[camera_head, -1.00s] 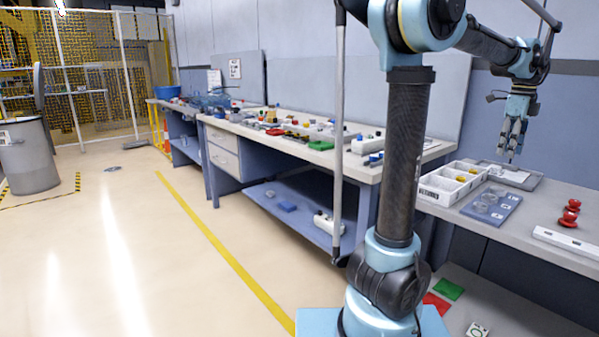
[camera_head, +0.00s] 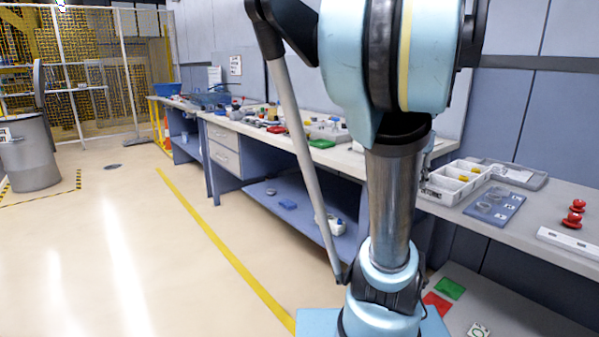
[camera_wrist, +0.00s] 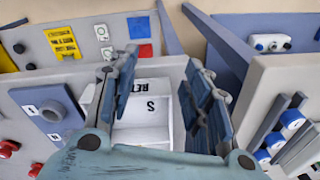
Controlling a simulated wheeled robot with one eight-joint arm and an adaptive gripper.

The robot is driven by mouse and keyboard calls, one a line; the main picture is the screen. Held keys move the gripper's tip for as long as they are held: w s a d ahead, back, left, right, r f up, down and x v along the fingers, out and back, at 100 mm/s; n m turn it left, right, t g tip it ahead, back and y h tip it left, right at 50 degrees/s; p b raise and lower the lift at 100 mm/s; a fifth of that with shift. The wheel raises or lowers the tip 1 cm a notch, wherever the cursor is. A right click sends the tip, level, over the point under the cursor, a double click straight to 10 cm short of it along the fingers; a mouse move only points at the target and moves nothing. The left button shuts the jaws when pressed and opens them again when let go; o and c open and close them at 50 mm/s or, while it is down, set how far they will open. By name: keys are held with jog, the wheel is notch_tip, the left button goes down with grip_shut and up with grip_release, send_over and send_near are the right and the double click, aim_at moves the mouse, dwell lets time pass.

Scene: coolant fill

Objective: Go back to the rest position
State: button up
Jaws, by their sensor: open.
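My gripper (camera_wrist: 165,72) shows in the wrist view with its two sets of fingers spread apart and nothing between them. It hangs over a white compartment tray (camera_wrist: 140,136) with black lettering on its wall; how far above, I cannot tell.
A blue plate (camera_head: 495,207), red knobs (camera_head: 575,214) and a white strip (camera_head: 570,242) lie on the right bench (camera_head: 530,212). A longer bench (camera_head: 345,160) holds many parts. A grey bin (camera_head: 30,155) stands far left. The floor (camera_head: 150,250) at left is clear.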

jog(key=s+a+f+n+t, duration=0.1)
jog(key=s+a+f+n, duration=1)
jog(key=a+f+n, duration=0.3)
notch_tip(320, 180, down, 2)
jog(key=shift+s+a+f+y, duration=0.25)
jog(key=shift+a+y, duration=0.05)
jog(key=shift+c, duration=1.3)
